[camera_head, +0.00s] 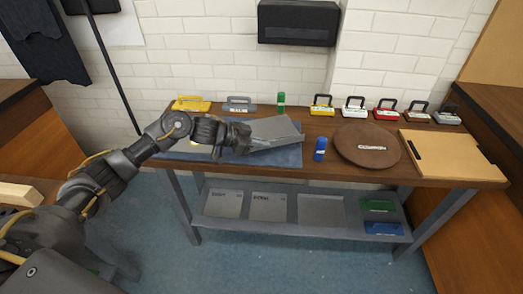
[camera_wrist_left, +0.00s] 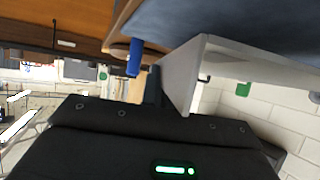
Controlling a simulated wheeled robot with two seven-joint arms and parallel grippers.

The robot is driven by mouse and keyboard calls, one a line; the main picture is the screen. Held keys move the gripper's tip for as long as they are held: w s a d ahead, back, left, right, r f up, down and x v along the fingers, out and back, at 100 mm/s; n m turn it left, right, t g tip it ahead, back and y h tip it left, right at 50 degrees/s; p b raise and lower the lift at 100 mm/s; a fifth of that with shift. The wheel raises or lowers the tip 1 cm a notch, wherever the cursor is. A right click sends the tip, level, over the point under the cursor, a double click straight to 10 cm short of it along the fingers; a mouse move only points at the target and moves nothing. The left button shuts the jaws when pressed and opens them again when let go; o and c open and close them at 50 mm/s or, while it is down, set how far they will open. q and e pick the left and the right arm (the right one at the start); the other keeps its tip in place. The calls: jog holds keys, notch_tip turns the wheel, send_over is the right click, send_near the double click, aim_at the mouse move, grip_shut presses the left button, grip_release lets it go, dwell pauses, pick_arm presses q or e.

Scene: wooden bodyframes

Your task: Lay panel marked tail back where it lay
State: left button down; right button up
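My left gripper (camera_head: 246,140) comes in from the left and is shut on a grey panel (camera_head: 277,129). The panel is held tilted over the right part of the blue mat (camera_head: 288,158) on the workbench. In the left wrist view the panel (camera_wrist_left: 195,75) shows edge-on beside a dark finger (camera_wrist_left: 154,86). No marking on the held panel can be read. On the lower shelf lie two grey squares with small dark lettering, a left one (camera_head: 223,203) and a middle one (camera_head: 268,206), and a plainer grey square (camera_head: 321,210). My right gripper is not in view.
A blue cylinder (camera_head: 320,149) stands just right of the mat, and a green one (camera_head: 281,103) behind the panel. A brown round board (camera_head: 367,145) and a tan board (camera_head: 450,155) lie farther right. Handled cases line the back. Green (camera_head: 378,206) and blue (camera_head: 383,229) items occupy the shelf's right end.

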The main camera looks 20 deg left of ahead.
aim_at(256, 150)
pick_arm(q)
jog(key=shift+w+f, duration=0.15)
jog(key=shift+f, duration=0.75)
jog(key=shift+w+f, duration=0.1)
jog(key=shift+f, duration=0.75)
jog(key=shift+f, duration=0.1)
jog(key=c, duration=1.7)
grip_release()
jog(key=shift+f, duration=0.1)
jog(key=shift+a+r, duration=0.1)
jog(key=shift+r, duration=0.1)
jog(key=v, duration=1.2)
